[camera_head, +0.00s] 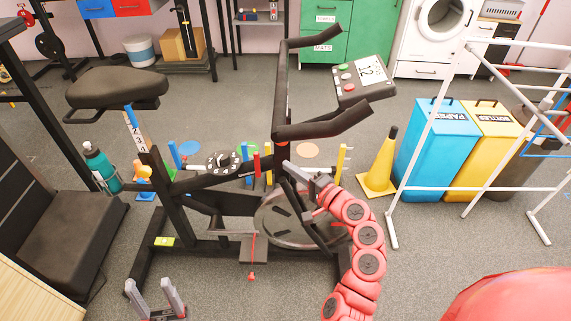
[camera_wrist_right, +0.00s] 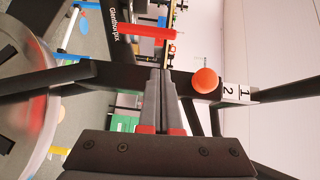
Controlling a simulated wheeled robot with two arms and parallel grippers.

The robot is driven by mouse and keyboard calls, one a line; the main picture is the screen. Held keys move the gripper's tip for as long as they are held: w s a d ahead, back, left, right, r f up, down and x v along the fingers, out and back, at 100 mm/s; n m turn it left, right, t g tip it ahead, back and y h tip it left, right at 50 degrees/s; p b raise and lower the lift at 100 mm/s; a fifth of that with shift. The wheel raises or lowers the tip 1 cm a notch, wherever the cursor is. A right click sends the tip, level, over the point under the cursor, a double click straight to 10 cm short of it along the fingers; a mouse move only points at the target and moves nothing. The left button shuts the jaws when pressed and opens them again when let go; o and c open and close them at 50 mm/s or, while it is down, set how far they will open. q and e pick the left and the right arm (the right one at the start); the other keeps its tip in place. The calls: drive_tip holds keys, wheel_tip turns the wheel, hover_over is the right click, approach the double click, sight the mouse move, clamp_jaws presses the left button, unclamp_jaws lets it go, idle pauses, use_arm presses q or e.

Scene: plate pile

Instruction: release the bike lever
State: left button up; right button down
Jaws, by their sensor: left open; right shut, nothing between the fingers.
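The exercise bike (camera_head: 205,178) stands in the middle of the head view. A small upright red lever (camera_head: 257,164) rises from its frame, left of the handlebar post. A red bar also shows in the right wrist view (camera_wrist_right: 148,31), beyond my fingertips. An orange-red ball knob (camera_wrist_right: 205,80) sits on a black post beside a numbered strip; I cannot tell which part is the lever. My right gripper (camera_head: 292,172) is shut and empty beside the lower handlebar post; its fingers also show in the wrist view (camera_wrist_right: 162,75). My left gripper (camera_head: 158,296) is open and empty, low at the left front.
The flywheel (camera_head: 290,220) is just below my right gripper. A black seat (camera_head: 115,86) and the handlebar (camera_head: 325,122) overhang the frame. A yellow cone (camera_head: 381,165), blue bin (camera_head: 430,150) and white rack (camera_head: 425,188) stand to the right. A bottle (camera_head: 100,165) stands left.

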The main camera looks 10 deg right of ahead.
drive_tip(key=v, duration=0.6)
drive_tip(key=shift+s+d, duration=0.25)
drive_tip(key=shift+s, duration=0.05)
drive_tip(key=shift+f, duration=0.15)
